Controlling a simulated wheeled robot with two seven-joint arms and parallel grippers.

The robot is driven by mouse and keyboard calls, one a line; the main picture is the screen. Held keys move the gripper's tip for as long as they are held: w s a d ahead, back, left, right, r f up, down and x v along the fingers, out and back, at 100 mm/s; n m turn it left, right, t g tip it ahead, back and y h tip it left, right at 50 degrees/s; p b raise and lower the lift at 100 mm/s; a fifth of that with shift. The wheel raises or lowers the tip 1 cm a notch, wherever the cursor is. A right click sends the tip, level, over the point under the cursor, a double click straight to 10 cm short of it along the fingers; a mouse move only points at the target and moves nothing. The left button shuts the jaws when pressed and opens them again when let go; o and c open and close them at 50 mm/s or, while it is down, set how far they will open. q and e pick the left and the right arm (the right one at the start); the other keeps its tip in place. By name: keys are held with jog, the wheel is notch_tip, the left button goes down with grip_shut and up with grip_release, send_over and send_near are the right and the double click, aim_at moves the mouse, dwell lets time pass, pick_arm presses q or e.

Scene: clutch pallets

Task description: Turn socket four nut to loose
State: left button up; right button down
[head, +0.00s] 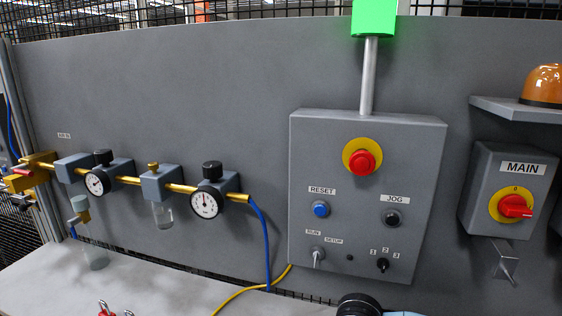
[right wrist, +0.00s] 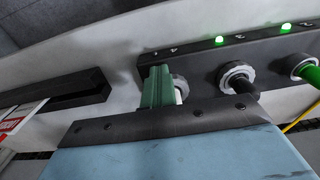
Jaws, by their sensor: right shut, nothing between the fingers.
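In the right wrist view, a dark socket block (right wrist: 205,58) runs along the upper right. My right gripper (right wrist: 158,72) has green fingers, shut together and empty, in front of the block's left end. A grey ring nut (right wrist: 181,88) shows partly behind the fingers; I cannot tell whether they touch it. Small numbers above it are hard to read. To its right, another grey nut (right wrist: 236,73) sits around a black plug (right wrist: 240,87), and a third nut (right wrist: 300,65) around a green plug (right wrist: 313,73). My left gripper is in neither view.
Two green lamps (right wrist: 219,41) are lit on the block. A black slotted bar (right wrist: 75,92) lies to the left. The head view shows a control box (head: 368,215), a MAIN switch (head: 515,206), gauges (head: 206,204) and a pale bench (head: 170,290).

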jog(key=shift+w+d, duration=0.15)
jog(key=shift+w, duration=0.05)
jog(key=shift+s+b, duration=0.15)
jog(key=shift+b, duration=0.15)
jog(key=shift+s, duration=0.25)
jog(key=shift+s+r+p, duration=0.1)
jog(key=shift+r+p, duration=0.9)
jog(key=shift+r, duration=2.05)
